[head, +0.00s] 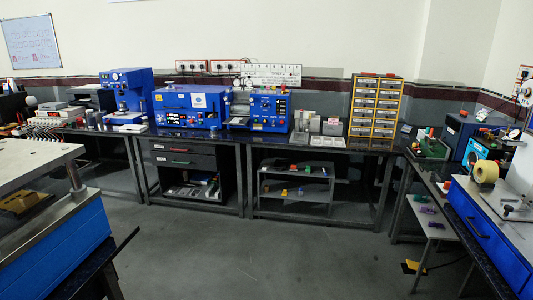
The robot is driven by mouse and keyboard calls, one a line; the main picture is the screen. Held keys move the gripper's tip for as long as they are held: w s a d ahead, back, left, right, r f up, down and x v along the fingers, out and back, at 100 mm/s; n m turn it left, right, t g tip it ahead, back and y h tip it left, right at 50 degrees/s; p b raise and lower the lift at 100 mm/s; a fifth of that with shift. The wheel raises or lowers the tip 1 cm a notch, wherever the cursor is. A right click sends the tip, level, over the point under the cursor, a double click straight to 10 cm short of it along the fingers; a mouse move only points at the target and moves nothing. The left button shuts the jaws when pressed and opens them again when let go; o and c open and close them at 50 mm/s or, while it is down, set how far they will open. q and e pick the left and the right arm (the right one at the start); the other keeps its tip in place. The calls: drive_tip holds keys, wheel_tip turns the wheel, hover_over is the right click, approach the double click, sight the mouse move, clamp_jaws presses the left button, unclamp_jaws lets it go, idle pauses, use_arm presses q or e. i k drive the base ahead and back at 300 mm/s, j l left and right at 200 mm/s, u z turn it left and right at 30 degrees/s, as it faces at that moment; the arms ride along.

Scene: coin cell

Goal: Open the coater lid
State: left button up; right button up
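No machine in view carries a readable coater label, so I cannot tell for sure which one is the coater. A wide blue box-shaped machine (188,108) stands on the back bench, with a flat top that looks shut and a pale label on its front. A large blue machine (65,245) with a grey metal top plate (30,160) fills the left foreground. The plate sits above the blue body on a metal post, and the picture edge cuts it off. Neither of my grippers shows in the head view.
A blue machine with knobs (262,112) and a yellow drawer cabinet (375,108) stand on the back bench. A blue unit with a tape roll (485,172) is at right. A low stool (425,215) stands beside it. The grey floor (250,260) is clear in the middle.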

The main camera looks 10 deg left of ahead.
sight(192, 98)
drive_tip(key=i+u, duration=0.1)
drive_tip(key=i, duration=0.55)
drive_tip(key=i+u, duration=0.15)
drive_tip(key=i, duration=0.5)
drive_tip(key=i+l+u, duration=0.1)
drive_tip(key=i, duration=0.55)
drive_tip(key=i+l+u, duration=0.15)
drive_tip(key=i, duration=0.45)
drive_tip(key=i+j+u, duration=0.1)
drive_tip(key=i+u, duration=0.15)
drive_tip(key=i, duration=0.45)
drive_tip(key=i+u, duration=0.25)
drive_tip(key=i, duration=0.45)
drive_tip(key=i+l+u, duration=0.25)
drive_tip(key=i, duration=0.4)
drive_tip(key=i+j, duration=0.15)
drive_tip(key=i, duration=0.4)
drive_tip(key=i+j+z, duration=0.15)
drive_tip(key=i, duration=0.4)
drive_tip(key=i+j, duration=0.25)
drive_tip(key=i, duration=0.3)
drive_tip(key=l+z, duration=0.05)
